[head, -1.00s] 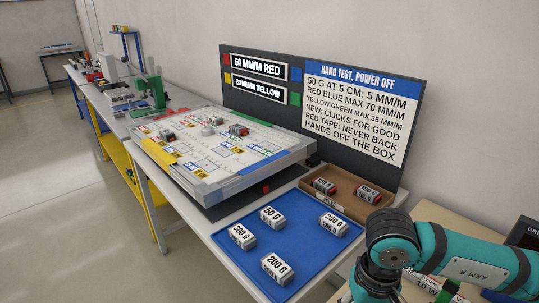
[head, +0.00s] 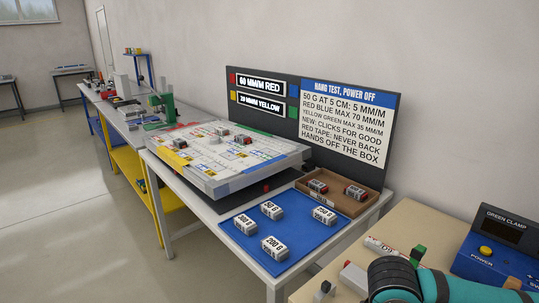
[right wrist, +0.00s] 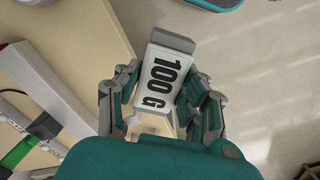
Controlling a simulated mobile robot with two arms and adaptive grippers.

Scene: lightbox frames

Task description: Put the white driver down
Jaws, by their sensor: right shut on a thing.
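My right gripper (right wrist: 163,88) is shut on a white block labelled 100 G (right wrist: 165,80) with grey ends. In the right wrist view it is held between the fingers, over the edge of a wooden-topped table (right wrist: 75,45). I see no white driver that I can tell as such. In the head view only my right arm shows, at the bottom right; its gripper is out of frame. My left gripper is in no view.
A blue tray (head: 292,262) holds several similar weights. A brown box (head: 348,204) behind it holds two red-ended blocks. The wooden table (head: 405,235) carries a blue power box (head: 490,260), a marker-like white stick (head: 384,246) and a green-topped piece (head: 417,254). Floor lies beyond the table edge.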

